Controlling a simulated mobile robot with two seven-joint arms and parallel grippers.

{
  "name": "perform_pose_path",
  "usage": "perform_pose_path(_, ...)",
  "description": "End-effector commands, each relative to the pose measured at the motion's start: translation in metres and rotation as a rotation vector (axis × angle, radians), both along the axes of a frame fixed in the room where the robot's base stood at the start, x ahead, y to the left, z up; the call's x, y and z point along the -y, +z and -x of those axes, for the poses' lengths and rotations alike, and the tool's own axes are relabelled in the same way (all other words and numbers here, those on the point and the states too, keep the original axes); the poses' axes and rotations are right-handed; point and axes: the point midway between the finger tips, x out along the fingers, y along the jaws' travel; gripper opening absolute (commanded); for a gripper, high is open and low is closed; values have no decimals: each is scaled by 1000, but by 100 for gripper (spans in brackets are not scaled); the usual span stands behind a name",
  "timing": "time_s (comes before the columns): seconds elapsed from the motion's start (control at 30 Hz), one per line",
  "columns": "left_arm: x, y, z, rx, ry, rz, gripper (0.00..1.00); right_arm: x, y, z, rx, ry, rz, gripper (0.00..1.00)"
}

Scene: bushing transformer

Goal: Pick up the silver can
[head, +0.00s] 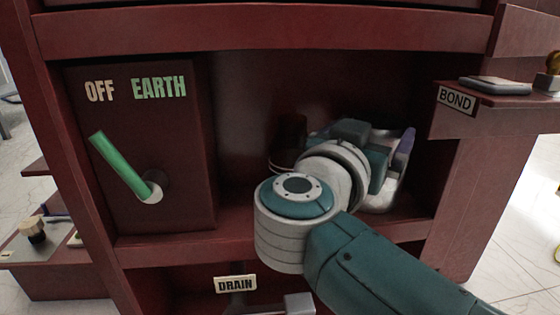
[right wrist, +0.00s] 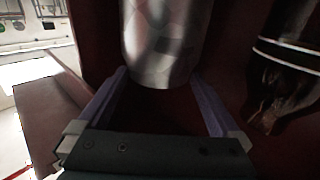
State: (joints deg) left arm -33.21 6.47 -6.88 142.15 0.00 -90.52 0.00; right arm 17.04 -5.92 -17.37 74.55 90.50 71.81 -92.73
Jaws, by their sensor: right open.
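The silver can (right wrist: 165,40) shows in the right wrist view at top centre, a shiny cylinder cut off by the frame's upper edge. My right gripper (right wrist: 158,76) is open, with one purple finger on each side of the can. A gap shows between the can and at least part of each finger; contact at the tips is unclear. My left gripper is not in view.
A dark cylinder with a silver band (right wrist: 285,75) stands right of the gripper in the wrist view. The shelf (head: 250,90) has walls close around my arm. A green lever (head: 120,165) is at left, a BOND ledge (head: 500,90) at right, a DRAIN label (head: 235,284) below.

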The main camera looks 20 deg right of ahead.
Motion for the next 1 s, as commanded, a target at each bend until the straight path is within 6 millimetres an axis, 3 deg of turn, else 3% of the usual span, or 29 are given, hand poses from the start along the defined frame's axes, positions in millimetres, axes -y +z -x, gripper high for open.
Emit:
perform_pose_path(0.03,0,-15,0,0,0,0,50,8,-6,-5,6,-2,3,100)
perform_pose_path(0.13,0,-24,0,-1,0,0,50,20,-4,-13,4,-3,2,100)
perform_pose_path(0.47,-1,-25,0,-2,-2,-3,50,28,1,-19,1,0,1,100)
perform_pose_path(1.0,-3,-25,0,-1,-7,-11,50,27,0,-19,1,-1,1,40)
